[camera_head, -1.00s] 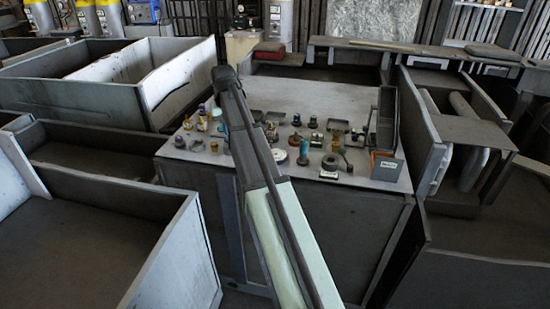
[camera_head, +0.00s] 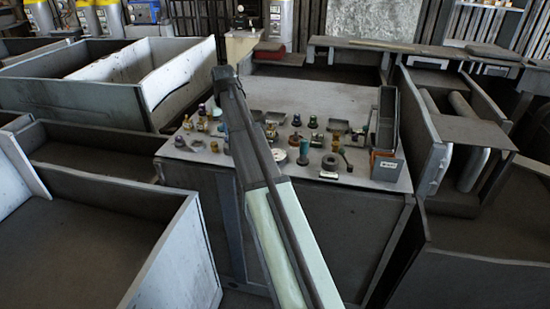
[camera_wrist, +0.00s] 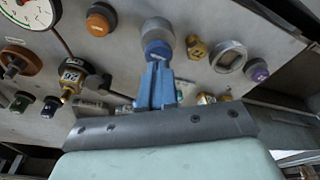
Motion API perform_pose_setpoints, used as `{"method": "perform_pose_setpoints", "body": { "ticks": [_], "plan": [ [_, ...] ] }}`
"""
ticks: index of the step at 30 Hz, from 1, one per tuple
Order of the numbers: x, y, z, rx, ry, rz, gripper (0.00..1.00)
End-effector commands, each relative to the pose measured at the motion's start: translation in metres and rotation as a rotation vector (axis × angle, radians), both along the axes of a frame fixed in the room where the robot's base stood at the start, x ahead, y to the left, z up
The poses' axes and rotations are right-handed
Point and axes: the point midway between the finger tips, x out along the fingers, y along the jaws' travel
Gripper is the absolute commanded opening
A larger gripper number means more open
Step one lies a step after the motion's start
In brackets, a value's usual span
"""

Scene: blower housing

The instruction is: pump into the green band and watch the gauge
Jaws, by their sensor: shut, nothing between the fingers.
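My gripper (camera_wrist: 156,82) shows in the wrist view as blue fingers, shut and empty, pointing at a knob with a blue band and clear cap (camera_wrist: 157,38). I cannot tell whether the fingertips touch it. A white-faced dial with a red needle (camera_wrist: 40,14) is cut off at the top left corner; its scale and reading cannot be read. An orange-rimmed round part (camera_wrist: 15,62) sits below it. No pump is clearly identifiable. In the head view my arm reaches over the bench, and the gripper is too small and covered to make out.
The grey bench top (camera_head: 310,95) carries several small knobs and fittings. An orange knob (camera_wrist: 101,19), brass fittings (camera_wrist: 196,48) and a round clear-faced part (camera_wrist: 228,56) surround the fingers in the wrist view. An upright grey bin (camera_head: 387,118) stands at the bench's right. Large open boxes (camera_head: 90,105) flank the left.

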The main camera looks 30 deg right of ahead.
Motion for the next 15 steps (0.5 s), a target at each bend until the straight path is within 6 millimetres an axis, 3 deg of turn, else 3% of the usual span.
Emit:
{"method": "perform_pose_setpoints", "body": {
  "ticks": [15],
  "plan": [
    [0.000,0.000,-0.011,0.000,0.001,0.000,0.00]
  ]
}}
